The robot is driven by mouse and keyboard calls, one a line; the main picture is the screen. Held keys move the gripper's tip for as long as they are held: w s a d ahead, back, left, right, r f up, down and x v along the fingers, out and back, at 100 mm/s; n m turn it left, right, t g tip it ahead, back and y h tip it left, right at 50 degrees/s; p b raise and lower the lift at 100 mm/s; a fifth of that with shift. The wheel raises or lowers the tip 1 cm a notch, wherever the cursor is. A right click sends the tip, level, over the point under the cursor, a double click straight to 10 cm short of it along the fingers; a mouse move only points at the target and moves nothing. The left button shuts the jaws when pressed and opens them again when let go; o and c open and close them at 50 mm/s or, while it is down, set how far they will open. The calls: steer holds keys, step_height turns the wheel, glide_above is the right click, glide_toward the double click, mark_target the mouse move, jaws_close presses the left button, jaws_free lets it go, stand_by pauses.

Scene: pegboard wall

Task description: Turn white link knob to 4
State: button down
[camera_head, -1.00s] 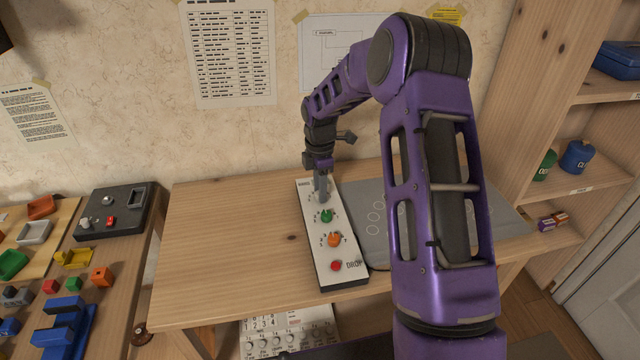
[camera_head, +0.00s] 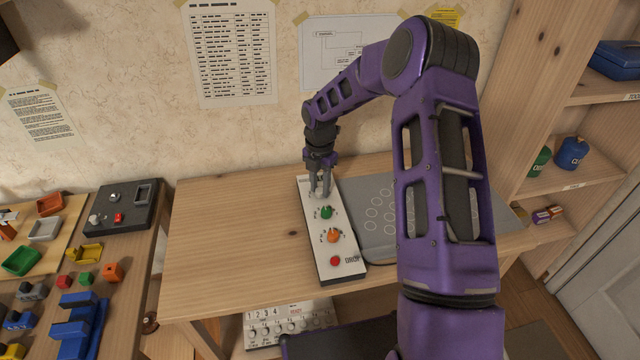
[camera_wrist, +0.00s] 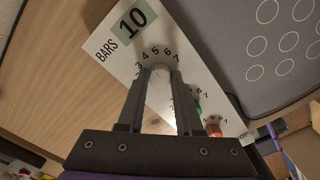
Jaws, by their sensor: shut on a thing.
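A white control panel (camera_head: 343,268) lies on the wooden bench, with a column of knobs. The white knob (camera_wrist: 160,88) is at its far end, below the "BARS" label and a "10" display. Printed numbers from 3 to 7 show around the knob; its pointer direction is hidden between my fingers. My gripper (camera_head: 320,193) is above the far end of the panel, pointing down. In the wrist view my gripper (camera_wrist: 160,76) is shut on the white knob, one finger on each side.
Close by on the panel are a green knob (camera_head: 326,212), an orange knob (camera_head: 333,236) and a red DROP button (camera_head: 335,261). A grey mat (camera_head: 375,250) with circles lies to the right. The bench left of the panel is clear.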

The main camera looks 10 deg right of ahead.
mark_target(320, 189)
stand_by(0.4)
steer(key=c, duration=0.6)
jaws_free()
step_height(320, 189, up, 18)
steer(key=shift+f+p, duration=0.25)
steer(key=shift+p, duration=0.55)
steer(key=shift+w, duration=0.1)
